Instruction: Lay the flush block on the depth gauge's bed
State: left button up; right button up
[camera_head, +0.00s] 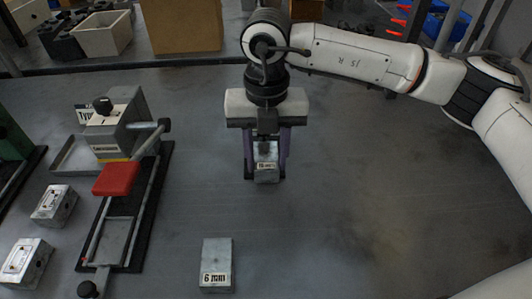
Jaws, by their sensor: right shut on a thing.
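My right gripper (265,174) is shut on a grey metal block (266,161) with a small white label, too small to read surely. It points down over the middle of the table; I cannot tell if the block touches the table. A second grey block (216,264) marked "6 mm" lies in front, below the gripper in the picture. What looks like the depth gauge (122,130) stands at the left, with a lever, a red pad (116,179) and a grey bed (116,232) on a black base. I cannot tell which block is the flush one. My left gripper is not in view.
Two grey blocks, one (54,205) behind the other (25,262), lie left of the gauge. A green fixture (12,150) is at the left edge. A cardboard box (182,25) and grey bins (102,33) stand beyond the back edge. The table right of the gripper is clear.

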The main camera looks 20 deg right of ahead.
aim_at(266, 164)
jog(key=shift+f, duration=0.5)
jog(key=shift+s+a+f+b, duration=0.1)
jog(key=shift+f+b, duration=0.15)
jog(key=shift+b, duration=0.2)
jog(key=o, duration=1.5)
jog(key=shift+c, duration=0.2)
notch_tip(266, 164, up, 10)
jog(key=shift+r, duration=0.15)
